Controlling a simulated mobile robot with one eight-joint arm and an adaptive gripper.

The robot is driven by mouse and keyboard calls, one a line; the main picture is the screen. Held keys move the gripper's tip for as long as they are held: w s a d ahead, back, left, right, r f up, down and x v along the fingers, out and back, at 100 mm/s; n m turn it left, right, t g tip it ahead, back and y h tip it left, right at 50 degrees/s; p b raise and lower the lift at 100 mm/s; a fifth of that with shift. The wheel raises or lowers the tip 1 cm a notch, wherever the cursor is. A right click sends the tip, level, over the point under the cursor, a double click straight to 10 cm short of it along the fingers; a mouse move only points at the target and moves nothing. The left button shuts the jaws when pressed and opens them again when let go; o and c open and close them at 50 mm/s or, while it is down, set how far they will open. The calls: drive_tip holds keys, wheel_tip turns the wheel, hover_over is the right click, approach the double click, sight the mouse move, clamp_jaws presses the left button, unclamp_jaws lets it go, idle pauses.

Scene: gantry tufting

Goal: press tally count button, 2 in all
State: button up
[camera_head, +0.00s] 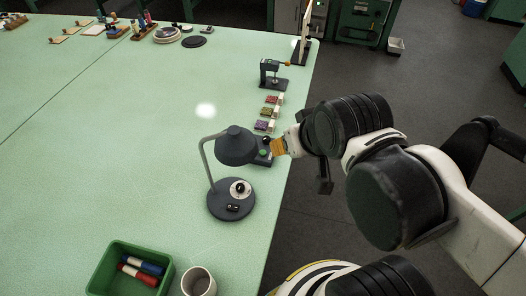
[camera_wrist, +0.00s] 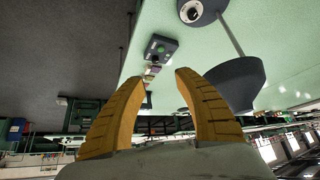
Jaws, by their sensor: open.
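The tally count button looks to be the green button on a small dark box (camera_head: 264,153), near the table's right edge and just beside the lamp head. In the wrist view the dark box (camera_wrist: 160,49) shows beyond my fingertips, with its green button and a dark round knob. My gripper (camera_head: 279,147) is at the right side of the box in the head view; I cannot tell whether it touches. In the wrist view my gripper (camera_wrist: 158,78) has its two orange fingers apart and nothing between them.
A grey desk lamp (camera_head: 235,146) stands close left of the box, its base (camera_head: 230,208) nearer the front. Small coloured blocks (camera_head: 267,112) and a dark press-like device (camera_head: 272,75) stand behind. A green bin (camera_head: 109,270) and a mug (camera_head: 198,282) stand in front. The middle table is clear.

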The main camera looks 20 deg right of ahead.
clamp_jaws()
idle(1.1)
